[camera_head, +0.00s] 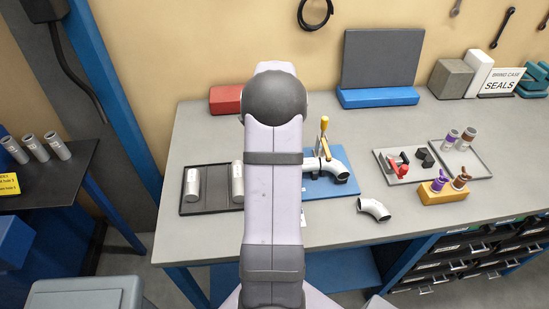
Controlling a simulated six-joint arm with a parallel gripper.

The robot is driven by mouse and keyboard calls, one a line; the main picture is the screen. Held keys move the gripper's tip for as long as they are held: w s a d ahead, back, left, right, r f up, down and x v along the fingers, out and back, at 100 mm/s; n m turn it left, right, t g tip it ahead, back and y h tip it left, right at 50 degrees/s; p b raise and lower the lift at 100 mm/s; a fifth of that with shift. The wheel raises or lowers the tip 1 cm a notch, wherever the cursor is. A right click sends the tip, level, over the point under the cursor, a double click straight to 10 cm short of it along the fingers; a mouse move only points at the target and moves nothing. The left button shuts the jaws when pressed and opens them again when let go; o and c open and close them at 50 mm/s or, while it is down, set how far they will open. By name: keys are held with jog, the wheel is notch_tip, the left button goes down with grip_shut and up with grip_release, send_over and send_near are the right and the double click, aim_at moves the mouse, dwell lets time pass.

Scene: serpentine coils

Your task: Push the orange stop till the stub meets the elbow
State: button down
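A blue fixture plate (338,186) lies on the bench just right of my arm. A silver elbow (338,170) sits on it. An upright orange-yellow piece (322,138) stands behind the elbow; I cannot tell whether it is the orange stop. A short silver part lies at the elbow's left, partly hidden by my arm, so I cannot tell whether a stub meets the elbow. A second silver elbow (373,208) lies loose on the bench to the right. My gripper is hidden; only my arm shows, crossing the middle of the view.
A dark tray (211,208) left of my arm holds two silver tubes. A grey tray (397,180) holds red and black parts. An orange block (440,196) carries purple and brown pieces. A red block (225,99) and blue block (378,97) stand behind.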

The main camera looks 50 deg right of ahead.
jog(key=shift+s+d+f, duration=0.2)
jog(key=shift+s+f, duration=0.05)
jog(key=shift+s, duration=0.25)
dwell(0.4)
jog(key=c, duration=1.7)
grip_release()
jog(key=shift+w+a+r+p, duration=0.1)
jog(key=shift+w+r+p, duration=0.05)
jog(key=shift+r+p, duration=1)
jog(key=shift+w+a+r+p, duration=0.1)
jog(key=shift+w+r+p, duration=0.1)
jog(key=shift+r+p, duration=0.95)
jog(key=shift+w+r+p, duration=0.15)
jog(key=shift+r+p, duration=0.7)
jog(key=shift+r, duration=0.6)
